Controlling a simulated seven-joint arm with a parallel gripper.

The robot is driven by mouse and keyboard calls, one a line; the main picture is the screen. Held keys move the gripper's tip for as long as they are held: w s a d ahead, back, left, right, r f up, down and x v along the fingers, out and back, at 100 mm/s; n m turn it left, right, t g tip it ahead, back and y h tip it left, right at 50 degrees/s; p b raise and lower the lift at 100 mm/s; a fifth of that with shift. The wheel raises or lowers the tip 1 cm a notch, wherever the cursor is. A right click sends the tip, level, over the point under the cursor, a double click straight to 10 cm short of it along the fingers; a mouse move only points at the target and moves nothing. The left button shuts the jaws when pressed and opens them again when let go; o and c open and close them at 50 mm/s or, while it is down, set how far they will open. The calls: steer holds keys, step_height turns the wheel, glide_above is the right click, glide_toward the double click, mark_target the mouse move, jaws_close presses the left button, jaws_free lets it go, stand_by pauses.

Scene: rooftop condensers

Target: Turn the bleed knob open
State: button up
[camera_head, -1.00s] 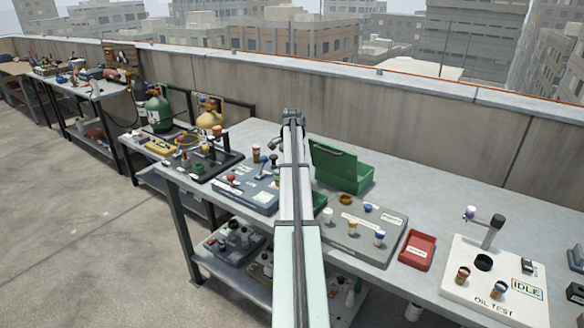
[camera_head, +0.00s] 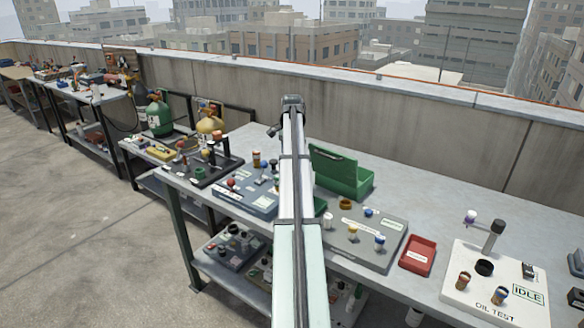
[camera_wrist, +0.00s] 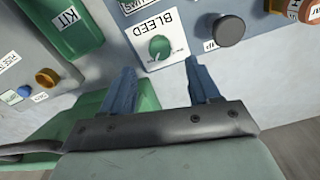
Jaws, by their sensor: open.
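The bleed knob (camera_wrist: 159,46) is a small round green knob on a white plate marked BLEED (camera_wrist: 150,28) in the wrist view. The lettering appears upside down there. My gripper (camera_wrist: 157,72) has two blue fingers spread apart, with nothing between them. The fingertips point toward the plate, and the knob lies just beyond them, roughly midway between the two. I cannot tell how far above the panel the fingers are. In the head view my arm hides the gripper and the knob.
A dark round knob (camera_wrist: 229,29) and an orange-capped bottle (camera_wrist: 300,10) are right of the plate in the wrist view. A green case (camera_head: 342,172), a red tray (camera_head: 418,254) and an oil test board (camera_head: 492,290) stand on the bench.

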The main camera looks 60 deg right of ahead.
step_height(320, 180, up, 7)
stand_by(0.3)
stand_by(0.5)
